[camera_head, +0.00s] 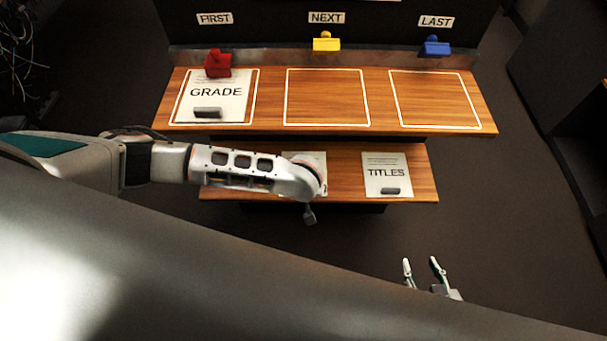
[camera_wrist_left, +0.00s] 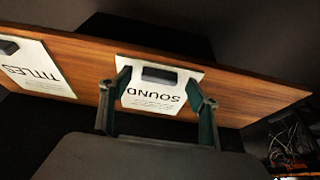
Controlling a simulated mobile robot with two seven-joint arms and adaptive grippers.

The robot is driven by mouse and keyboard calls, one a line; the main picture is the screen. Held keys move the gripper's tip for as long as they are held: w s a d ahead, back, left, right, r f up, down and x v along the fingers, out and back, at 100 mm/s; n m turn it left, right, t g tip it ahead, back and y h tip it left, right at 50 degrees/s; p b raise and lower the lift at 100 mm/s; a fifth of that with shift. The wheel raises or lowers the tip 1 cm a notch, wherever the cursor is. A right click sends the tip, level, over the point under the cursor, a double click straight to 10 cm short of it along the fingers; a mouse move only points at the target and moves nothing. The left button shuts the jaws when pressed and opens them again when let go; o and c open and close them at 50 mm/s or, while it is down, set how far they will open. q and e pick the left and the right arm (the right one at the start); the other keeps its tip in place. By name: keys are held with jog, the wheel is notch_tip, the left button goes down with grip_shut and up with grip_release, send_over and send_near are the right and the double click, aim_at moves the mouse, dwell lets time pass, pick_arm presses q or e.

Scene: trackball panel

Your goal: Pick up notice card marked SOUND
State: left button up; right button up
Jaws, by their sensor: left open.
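The white notice card marked SOUND (camera_wrist_left: 151,97) lies on the lower wooden shelf, with a dark grip block (camera_wrist_left: 159,75) near one edge. In the head view, my left arm hides most of this card and only a pale part (camera_head: 319,160) shows. My left gripper (camera_wrist_left: 158,82) is open, with a finger toward each side of the SOUND card and nothing held. Whether the fingers touch the card, I cannot tell. In the head view, only a small part of the left gripper (camera_head: 310,214) shows beyond the arm. My right gripper (camera_head: 420,264) is open and empty, low in the head view.
The TITLES card (camera_head: 384,172) lies on the lower shelf (camera_head: 425,180) to the right. The GRADE card (camera_head: 226,97) lies in the left outlined space of the upper shelf, by a red clip (camera_head: 218,64). The middle (camera_head: 327,97) and right (camera_head: 434,99) outlined spaces are empty.

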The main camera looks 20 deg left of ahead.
pick_arm(q)
jog(key=shift+w+f, duration=0.15)
jog(key=shift+f, duration=0.15)
jog(key=c, duration=1.2)
jog(key=shift+r, duration=0.15)
